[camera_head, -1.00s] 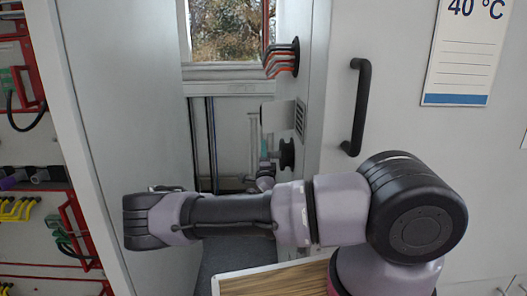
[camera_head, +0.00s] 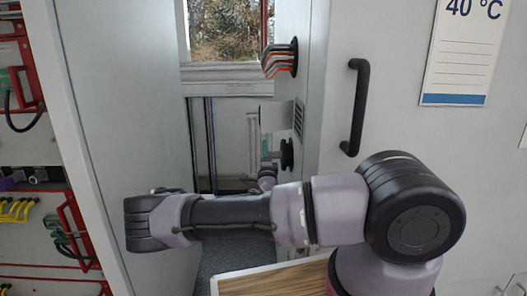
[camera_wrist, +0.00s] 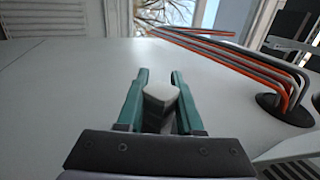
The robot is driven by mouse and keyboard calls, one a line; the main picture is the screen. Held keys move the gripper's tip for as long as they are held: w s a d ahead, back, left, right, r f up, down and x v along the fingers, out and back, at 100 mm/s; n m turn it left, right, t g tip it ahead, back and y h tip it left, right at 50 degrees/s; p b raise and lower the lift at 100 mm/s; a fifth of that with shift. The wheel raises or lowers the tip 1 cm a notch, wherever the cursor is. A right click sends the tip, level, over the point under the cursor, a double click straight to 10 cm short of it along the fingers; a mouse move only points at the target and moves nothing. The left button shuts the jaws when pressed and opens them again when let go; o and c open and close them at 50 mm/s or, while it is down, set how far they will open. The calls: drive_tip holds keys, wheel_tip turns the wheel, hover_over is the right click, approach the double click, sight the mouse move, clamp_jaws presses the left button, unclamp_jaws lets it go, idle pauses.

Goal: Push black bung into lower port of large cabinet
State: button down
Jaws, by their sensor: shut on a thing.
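The large cabinet (camera_head: 420,190) has a white front with a black handle, and its side wall faces the gap. A round black piece (camera_head: 287,154), which looks like the black bung, stands out from that side wall below the cable port. Whether it sits in the lower port, and how deep, I cannot tell. My gripper is small and partly hidden behind my arm in the head view, close to the black piece. In the wrist view my gripper (camera_wrist: 160,90) has teal fingers closed on a pale grey blunt piece (camera_wrist: 160,98). The bung is not recognisable in the wrist view.
Orange and grey cables (camera_head: 280,60) leave the upper black-rimmed port (camera_wrist: 286,110), to the right of my fingers in the wrist view. A vent grille (camera_head: 299,118) lies between the ports. A pale cabinet wall (camera_head: 130,130) bounds the narrow gap on the left, with a window behind.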

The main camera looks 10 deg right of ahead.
drive_tip(key=shift+s+d, duration=0.2)
drive_tip(key=shift+d, duration=0.85)
idle(0.4)
unclamp_jaws()
idle(0.3)
drive_tip(key=v, duration=1.1)
idle(1.3)
drive_tip(key=shift+s, duration=0.1)
